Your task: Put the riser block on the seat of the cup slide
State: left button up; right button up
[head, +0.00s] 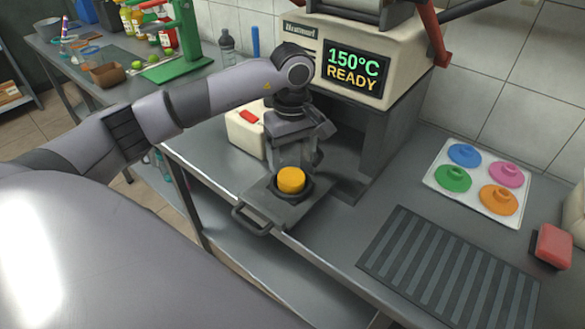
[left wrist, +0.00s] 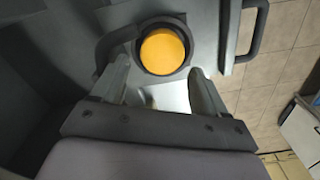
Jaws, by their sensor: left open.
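The riser block, a short yellow-orange cylinder (head: 291,180), stands upright in the dark round seat of the cup slide (head: 262,203). In the left wrist view the block (left wrist: 163,51) sits inside the seat's dark ring (left wrist: 186,68), seen from above. The slide is a grey plate with a handle at its front, pulled out from the machine. My left gripper (head: 300,163) is just above and behind the block, open. In the left wrist view its two fingers (left wrist: 160,80) are spread apart beside the ring's near edge, with nothing between them. My right gripper is not in view.
The beige press (head: 345,30) with a "150°C READY" display stands behind the slide. A white tray of coloured lids (head: 470,182), a ribbed drain mat (head: 450,270) and a red sponge (head: 552,246) lie to the right. A white box with a red top (head: 245,133) is behind left.

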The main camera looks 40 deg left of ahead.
aim_at(292, 176)
pick_arm(q)
notch_tip(292, 176, up, 8)
jog(key=shift+s+d+f, duration=0.1)
dwell(0.7)
